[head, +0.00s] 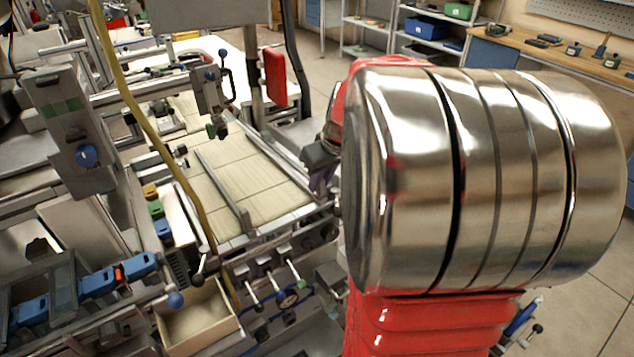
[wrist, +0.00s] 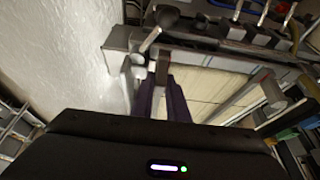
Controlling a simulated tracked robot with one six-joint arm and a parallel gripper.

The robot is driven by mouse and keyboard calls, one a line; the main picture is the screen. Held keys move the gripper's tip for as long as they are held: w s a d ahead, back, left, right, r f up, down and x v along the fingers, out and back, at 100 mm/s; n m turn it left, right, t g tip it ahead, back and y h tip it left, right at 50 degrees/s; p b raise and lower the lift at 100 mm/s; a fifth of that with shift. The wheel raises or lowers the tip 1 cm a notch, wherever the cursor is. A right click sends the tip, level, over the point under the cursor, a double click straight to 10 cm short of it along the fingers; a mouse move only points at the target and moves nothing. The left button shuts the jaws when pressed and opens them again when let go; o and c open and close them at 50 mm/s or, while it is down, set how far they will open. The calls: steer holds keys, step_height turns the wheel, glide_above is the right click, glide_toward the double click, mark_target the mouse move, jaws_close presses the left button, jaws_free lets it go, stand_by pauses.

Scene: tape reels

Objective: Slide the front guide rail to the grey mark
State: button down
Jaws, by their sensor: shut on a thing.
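The conveyor bed (head: 245,172) has pale tiled slats. The front guide rail (head: 284,162) appears as a metal bar along its right side. My gripper (head: 322,182) is at that side, partly hidden by my own arm. In the wrist view its two dark purple fingers (wrist: 166,98) are shut on a small upright part (wrist: 162,66) that seems to belong to this rail. The fingers hide most of that part. The opposite guide rail (wrist: 243,97) lies across the pale belt; it also shows in the head view (head: 224,190). I cannot make out the grey mark.
My arm blocks the right of the head view. Levers (head: 275,285) stand along the conveyor's near end. An open tray (head: 200,320) and blue blocks (head: 98,282) are at lower left. A yellow hose (head: 150,125) hangs in front. A red box (head: 275,77) is behind.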

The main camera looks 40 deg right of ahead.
steer(key=c, duration=1.7)
jaws_free()
steer(key=shift+r, duration=0.1)
steer(key=v, duration=1.3)
steer(key=shift+s+r, duration=0.2)
